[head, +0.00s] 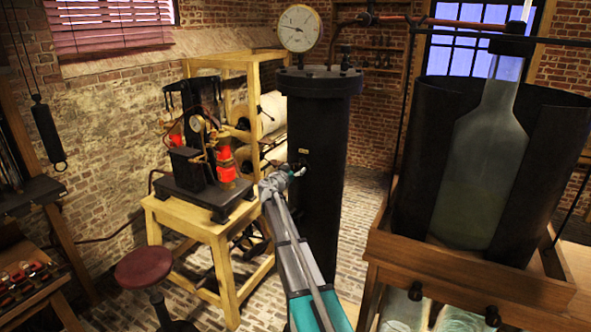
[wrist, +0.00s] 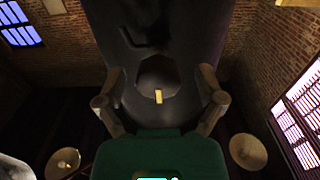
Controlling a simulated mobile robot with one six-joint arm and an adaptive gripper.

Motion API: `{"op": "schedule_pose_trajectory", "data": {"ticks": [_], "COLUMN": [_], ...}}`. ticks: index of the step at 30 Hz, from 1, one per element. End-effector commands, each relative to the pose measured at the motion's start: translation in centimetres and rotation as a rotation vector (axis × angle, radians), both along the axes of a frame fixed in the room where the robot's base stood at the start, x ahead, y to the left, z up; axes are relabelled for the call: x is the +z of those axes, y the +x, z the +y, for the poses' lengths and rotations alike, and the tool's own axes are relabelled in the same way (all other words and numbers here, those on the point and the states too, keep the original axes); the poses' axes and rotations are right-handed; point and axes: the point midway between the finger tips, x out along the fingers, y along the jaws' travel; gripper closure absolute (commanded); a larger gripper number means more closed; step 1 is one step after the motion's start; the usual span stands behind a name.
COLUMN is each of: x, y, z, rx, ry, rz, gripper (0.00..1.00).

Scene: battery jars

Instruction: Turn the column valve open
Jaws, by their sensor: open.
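The tall black column (head: 318,125) stands upright in the middle of the head view, with a wide flanged top. It also fills the upper middle of the wrist view (wrist: 190,40). A dark rounded boss (wrist: 150,74) with a small brass piece (wrist: 158,97) shows on it between my fingers; I cannot tell whether this is the valve. In the head view my gripper (head: 283,180) is at the column's front, left of its middle, and hides part of it. In the wrist view my gripper (wrist: 160,80) is open, a finger on each side of the boss. Contact cannot be told.
A pressure gauge (head: 299,28) sits above the column. A wooden table (head: 223,232) with a black apparatus (head: 205,150) stands to the left, with a red stool (head: 143,268) before it. A large glass jar (head: 480,165) in a wooden stand (head: 470,262) is close on the right.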

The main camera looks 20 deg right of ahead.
Motion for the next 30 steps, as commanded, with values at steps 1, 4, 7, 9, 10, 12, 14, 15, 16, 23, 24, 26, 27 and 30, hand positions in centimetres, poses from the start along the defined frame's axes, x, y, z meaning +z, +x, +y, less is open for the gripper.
{"op": "schedule_pose_trajectory", "data": {"ticks": [1,4,7,9,10,12,14,15,16,23,24,26,27,30], "x": [0.00,0.00,0.00,0.00,0.00,0.00,0.00,0.00,0.00,0.00,0.01,0.01,0.01,0.02], "y": [0.17,0.22,0.21,0.21,0.21,0.20,0.19,0.19,0.19,0.21,0.21,0.27,0.26,0.26], "z": [-0.20,-0.33,-0.35,-0.35,-0.35,-0.35,-0.34,-0.34,-0.34,-0.35,-0.35,-0.49,-0.43,-0.37], "rx": [0.000,0.000,0.000,0.000,0.000,0.000,0.000,0.000,0.000,0.000,0.000,0.001,0.001,0.001], "ry": [0.000,0.000,0.000,0.000,0.000,0.000,0.000,0.000,0.000,0.000,0.000,0.000,-0.001,-0.004], "rz": [0.000,0.000,0.000,0.000,0.000,0.000,0.000,0.000,0.000,0.000,0.000,0.000,0.001,0.004], "gripper": [0.12,0.12,0.12,0.12,0.12,0.15,0.27,0.34,0.40,0.82,0.90,0.94,0.94,0.94]}}
